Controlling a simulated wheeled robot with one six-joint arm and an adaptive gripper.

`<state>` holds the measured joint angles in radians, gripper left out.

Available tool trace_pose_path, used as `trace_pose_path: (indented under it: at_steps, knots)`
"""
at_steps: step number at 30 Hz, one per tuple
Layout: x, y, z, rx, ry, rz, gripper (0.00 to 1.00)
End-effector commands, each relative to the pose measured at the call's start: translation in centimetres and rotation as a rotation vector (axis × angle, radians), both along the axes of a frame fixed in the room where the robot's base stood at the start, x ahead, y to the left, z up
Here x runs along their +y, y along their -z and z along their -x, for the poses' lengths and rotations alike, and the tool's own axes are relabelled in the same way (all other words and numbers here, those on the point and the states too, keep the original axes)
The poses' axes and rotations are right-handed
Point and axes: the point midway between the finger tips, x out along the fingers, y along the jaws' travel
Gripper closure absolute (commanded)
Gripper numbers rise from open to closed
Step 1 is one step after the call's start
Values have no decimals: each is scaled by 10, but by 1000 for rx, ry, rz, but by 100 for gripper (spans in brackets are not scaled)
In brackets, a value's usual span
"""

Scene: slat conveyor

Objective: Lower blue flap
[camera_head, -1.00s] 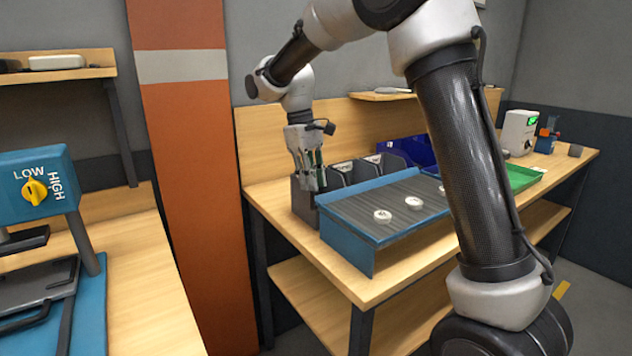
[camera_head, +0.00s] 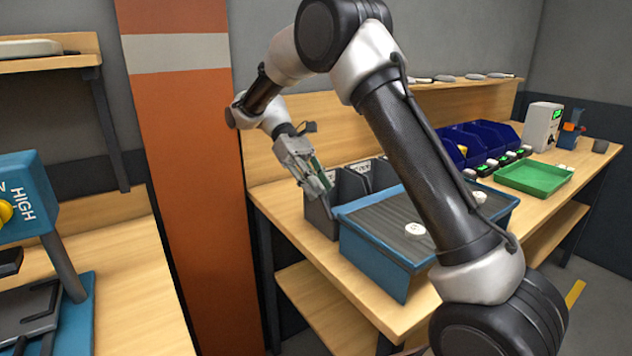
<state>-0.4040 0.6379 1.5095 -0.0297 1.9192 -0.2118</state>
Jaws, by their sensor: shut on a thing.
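The slat conveyor (camera_head: 372,218) has a dark grey belt in a blue frame, with a blue end panel (camera_head: 378,268) facing me. I cannot tell a separate blue flap from this frame. White round pucks (camera_head: 414,229) lie on the belt, one at the near end and one farther along, partly behind my arm. My gripper (camera_head: 322,190) points down and to the right over the leftmost dark grey bin, beside the conveyor's left end. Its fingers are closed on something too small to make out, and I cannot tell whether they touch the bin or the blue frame.
Labelled dark grey bins (camera_head: 320,221) stand close behind and left of the conveyor. Blue bins (camera_head: 480,140), a green tray (camera_head: 535,178) and a white device (camera_head: 541,127) stand farther right. An orange column (camera_head: 187,200) and a bench with a blue LOW/HIGH machine (camera_head: 30,195) are at left.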

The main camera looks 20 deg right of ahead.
Motion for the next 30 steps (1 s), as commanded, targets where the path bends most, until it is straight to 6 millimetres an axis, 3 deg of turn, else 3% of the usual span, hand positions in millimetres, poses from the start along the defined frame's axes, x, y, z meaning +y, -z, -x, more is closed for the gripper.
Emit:
trace_pose_path:
  at_steps: [17,18,22,30]
  knots:
    - [0,3,0,32,0,9,100]
    - [0,3,0,32,0,9,81]
    - [0,3,0,33,0,10,58]
    - [0,3,0,34,0,11,58]
